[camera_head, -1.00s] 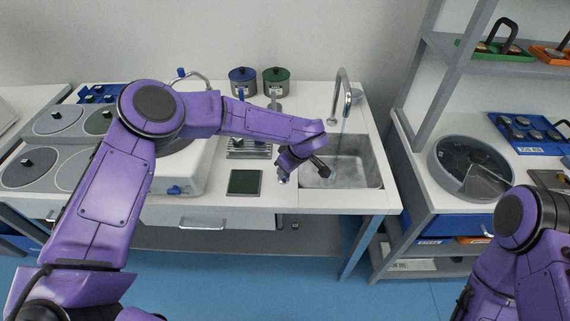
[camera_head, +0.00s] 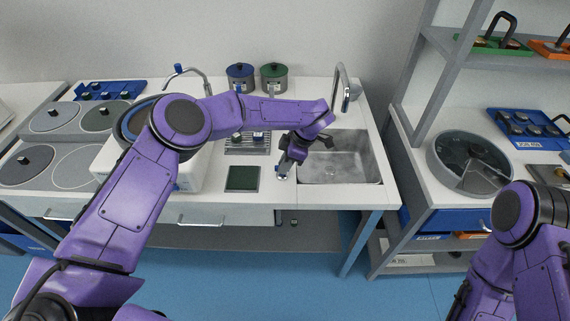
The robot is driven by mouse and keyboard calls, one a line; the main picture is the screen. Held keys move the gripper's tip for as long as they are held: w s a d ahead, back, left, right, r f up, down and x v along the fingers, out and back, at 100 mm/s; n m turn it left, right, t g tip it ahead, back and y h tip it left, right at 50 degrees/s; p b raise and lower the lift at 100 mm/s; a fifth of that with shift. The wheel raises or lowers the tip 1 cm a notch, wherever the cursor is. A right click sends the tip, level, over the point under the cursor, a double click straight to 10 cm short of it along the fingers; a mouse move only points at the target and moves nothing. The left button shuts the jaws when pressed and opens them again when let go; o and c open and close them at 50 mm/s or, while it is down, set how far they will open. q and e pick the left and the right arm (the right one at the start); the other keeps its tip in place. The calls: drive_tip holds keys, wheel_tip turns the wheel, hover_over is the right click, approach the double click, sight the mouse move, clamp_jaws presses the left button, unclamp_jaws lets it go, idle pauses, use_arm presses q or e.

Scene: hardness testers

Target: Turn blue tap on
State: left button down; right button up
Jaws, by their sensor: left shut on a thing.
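A thin curved metal spout with a blue tip (camera_head: 179,69) stands at the back of the counter, left of the pots. Part of it and of the white unit (camera_head: 196,174) below is hidden by my left arm. A grey sink tap (camera_head: 342,88) stands behind the steel sink (camera_head: 355,165); no stream shows under it. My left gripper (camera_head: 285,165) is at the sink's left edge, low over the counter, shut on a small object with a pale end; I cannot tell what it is. Of my right arm only purple links show at the lower right; its gripper is out of view.
A blue pot (camera_head: 241,78) and a green pot (camera_head: 275,78) stand at the back. Hot plates (camera_head: 75,166) lie left. A dark green square pad (camera_head: 242,178) lies near the front edge. A round grey container (camera_head: 468,165) stands on the right shelf.

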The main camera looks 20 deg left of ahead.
idle(0.6)
use_arm(q)
drive_tip(key=c, duration=1.1)
unclamp_jaws()
drive_tip(key=b+v, duration=0.2)
drive_tip(key=v, duration=0.8)
drive_tip(key=shift+d+r, duration=0.2)
drive_tip(key=shift+r, duration=0.1)
drive_tip(key=shift+w, duration=0.15)
